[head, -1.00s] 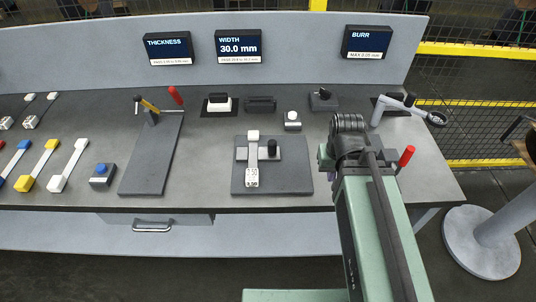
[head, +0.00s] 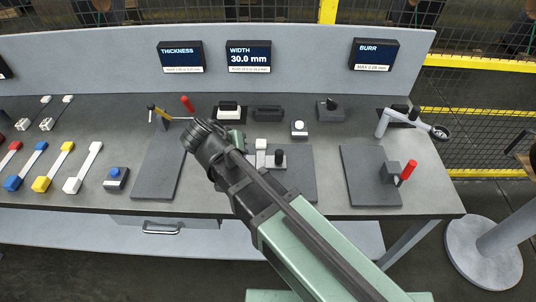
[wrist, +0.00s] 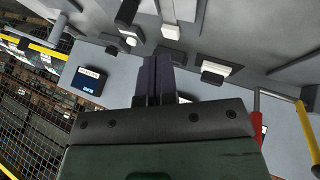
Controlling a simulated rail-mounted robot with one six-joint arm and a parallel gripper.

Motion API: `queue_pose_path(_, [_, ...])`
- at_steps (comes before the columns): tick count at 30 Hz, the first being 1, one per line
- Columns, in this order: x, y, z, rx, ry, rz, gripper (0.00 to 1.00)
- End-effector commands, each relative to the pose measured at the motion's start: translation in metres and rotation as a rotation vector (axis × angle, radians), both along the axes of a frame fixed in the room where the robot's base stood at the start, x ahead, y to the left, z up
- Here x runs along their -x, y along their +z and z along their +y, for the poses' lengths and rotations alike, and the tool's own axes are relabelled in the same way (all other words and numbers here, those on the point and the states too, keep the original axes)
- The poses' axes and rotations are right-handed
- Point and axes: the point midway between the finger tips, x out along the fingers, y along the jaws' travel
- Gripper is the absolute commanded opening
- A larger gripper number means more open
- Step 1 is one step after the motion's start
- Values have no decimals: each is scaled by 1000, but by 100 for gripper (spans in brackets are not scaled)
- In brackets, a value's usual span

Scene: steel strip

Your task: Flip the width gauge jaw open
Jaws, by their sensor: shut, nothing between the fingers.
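The width gauge is a dark plate (head: 302,188) in the middle of the bench, below the WIDTH display (head: 247,58). The upper end of a white-ended strip (head: 261,147) lies on it beside a dark block with an upright black knob (head: 280,154). My arm covers the left and lower part of this gauge, so I cannot tell the jaw's position. My gripper is at the far end of my arm, left of the gauge; its fingertips are hidden in the head view. In the wrist view its dark fingers (wrist: 157,78) are shut and empty.
The thickness gauge plate (head: 158,170) with its red handle (head: 188,105) stands close to the left of my gripper. A plate with a red-handled block (head: 392,172) is at the right. A white button (head: 299,127) and dark holders stand behind the width gauge. Several coloured strips lie at the left.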

Motion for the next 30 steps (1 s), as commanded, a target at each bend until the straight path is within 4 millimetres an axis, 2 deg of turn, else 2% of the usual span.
queue_pose_path(5, [-1,-4,-1,0,0,1,0])
queue_pose_path(8, [-6,-14,-5,0,0,2,0])
queue_pose_path(21, [-49,-92,-39,0,-1,3,0])
queue_pose_path(23, [-50,-81,-52,1,-2,3,0])
queue_pose_path(27, [-54,-80,-70,0,0,3,0])
queue_pose_path(30, [-56,-80,-76,0,0,3,0])
